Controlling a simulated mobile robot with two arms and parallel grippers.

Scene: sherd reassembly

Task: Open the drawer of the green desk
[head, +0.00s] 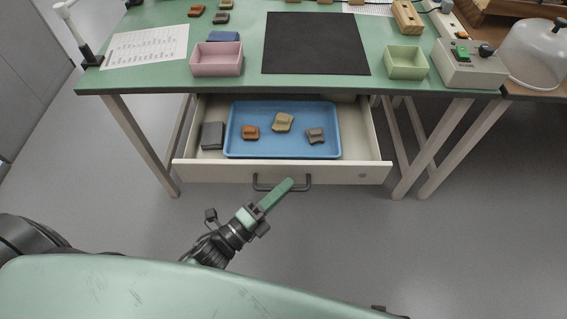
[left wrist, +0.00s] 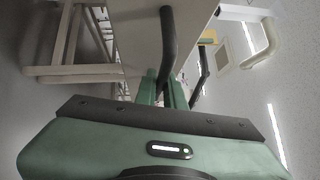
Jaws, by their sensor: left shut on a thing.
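The green desk (head: 240,85) stands ahead with its drawer (head: 215,174) pulled well out from under the top. The drawer's dark bar handle (head: 256,183) is on the front panel; it also shows in the left wrist view (left wrist: 168,45). My left gripper (head: 287,184) reaches up to the drawer front, and its green fingers (left wrist: 162,88) are shut on the handle. Part of the handle is hidden behind the fingers. My right gripper is not in view.
A blue tray (head: 240,150) with three sherds and a grey block (head: 212,135) lie in the drawer. A pink bin (head: 217,66), a black mat (head: 315,45) and a green bin (head: 406,70) stand on the desk. The floor before the drawer is clear.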

